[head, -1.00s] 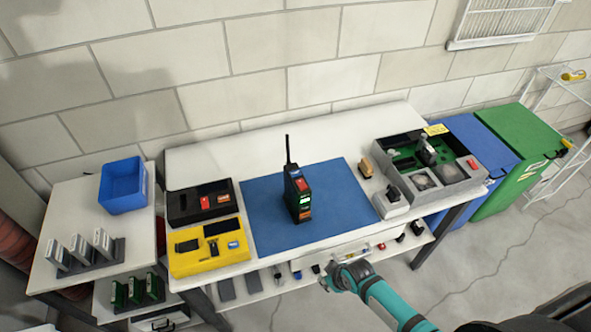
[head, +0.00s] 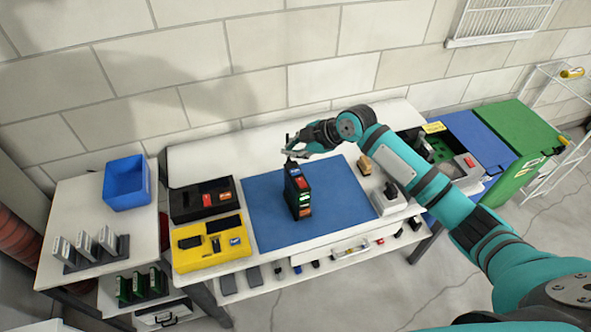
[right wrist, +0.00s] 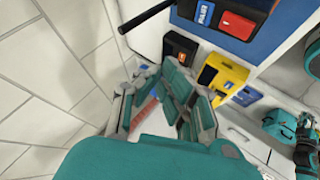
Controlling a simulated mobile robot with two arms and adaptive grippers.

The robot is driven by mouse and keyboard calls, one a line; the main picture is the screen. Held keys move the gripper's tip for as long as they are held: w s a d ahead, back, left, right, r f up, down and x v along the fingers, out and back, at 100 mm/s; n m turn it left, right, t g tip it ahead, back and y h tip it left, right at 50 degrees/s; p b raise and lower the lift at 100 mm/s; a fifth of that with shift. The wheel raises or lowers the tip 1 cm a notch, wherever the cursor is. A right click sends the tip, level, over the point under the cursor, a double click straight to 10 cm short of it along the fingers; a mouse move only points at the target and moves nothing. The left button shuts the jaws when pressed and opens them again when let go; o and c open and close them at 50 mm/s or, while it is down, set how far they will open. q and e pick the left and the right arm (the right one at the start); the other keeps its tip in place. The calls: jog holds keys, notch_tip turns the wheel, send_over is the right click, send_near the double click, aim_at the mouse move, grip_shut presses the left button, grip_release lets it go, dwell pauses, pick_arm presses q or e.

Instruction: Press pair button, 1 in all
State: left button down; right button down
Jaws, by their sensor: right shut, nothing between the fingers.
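A black handheld radio (head: 298,192) stands upright on the blue mat (head: 340,205). Its front has a blue button, a red button, a small green-lit display and an orange part. My right gripper (head: 291,151) is shut and empty, just above the radio's top and close to its antenna. I cannot tell whether it touches the antenna. In the right wrist view, the radio (right wrist: 232,16) is at the top with its blue button (right wrist: 203,13) showing, and the antenna (right wrist: 147,16) runs beside it. There the gripper fingers (right wrist: 160,88) lie below it in the picture. My left gripper is not in view.
A yellow tray (head: 212,260) and black tray (head: 180,212) lie left of the mat. A blue bin (head: 126,183) is on the left table. The mat's right part is clear.

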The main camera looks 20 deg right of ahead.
jog(key=shift+w+d+r+n, duration=0.3)
jog(key=shift+w+r, duration=0.35)
jog(key=shift+r, duration=0.15)
jog(key=shift+f, duration=0.1)
jog(key=b, duration=0.6)
send_over(294, 173)
notch_tip(294, 173, down, 8)
jog(key=shift+r, duration=0.2)
jog(key=shift+f+b, duration=0.35)
jog(key=shift+f, duration=0.2)
jog(key=shift+f+b, duration=0.3)
jog(key=shift+f, duration=0.1)
